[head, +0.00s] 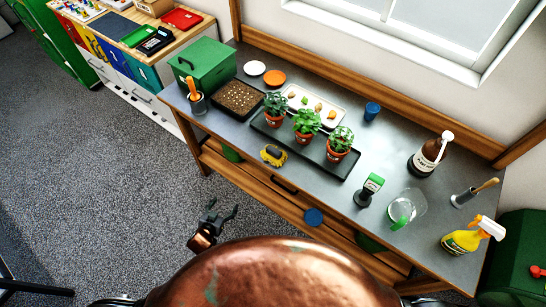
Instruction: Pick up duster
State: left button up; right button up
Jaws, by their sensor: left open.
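No thing in the head view is plainly marked as a duster. The likeliest match is a grey metal piece with a wooden handle (475,193), lying tilted near the right end of the grey-topped bench (325,192). My left gripper (222,213) is open and empty, over the floor in front of the bench, left of my copper-coloured body. It is far from the wooden-handled piece and touches nothing. My right gripper is out of view.
The yellow spray bottle (466,238), brown pump bottle (430,155) and clear jar (409,205) stand near the wooden-handled piece. Potted plants (306,121) fill a black tray mid-bench. A green box (203,64) stands at the left end. Floor (110,190) left of the bench is clear.

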pick_arm(q)
jog(key=w+d+r+m+t+h+b, duration=0.1)
jog(key=w+d+r+h, duration=0.15)
jog(key=d+r, duration=0.4)
jog(key=w+d+r+t+h+b, duration=0.1)
jog(key=w+d+r+t, duration=0.2)
jog(key=r, duration=0.6)
jog(key=m+h+b, duration=0.2)
jog(key=h, duration=0.2)
send_near(272, 154)
jog(key=w+d, duration=0.1)
jog(key=w, duration=0.3)
jog(key=x, duration=0.5)
jog(key=d+x, duration=0.1)
jog(key=x, duration=0.2)
jog(key=shift+s+f+b, duration=0.2)
jog(key=shift+s+b, duration=0.2)
jog(key=shift+c, duration=0.4)
jog(key=c, duration=1.3)
jog(key=shift+r, duration=0.15)
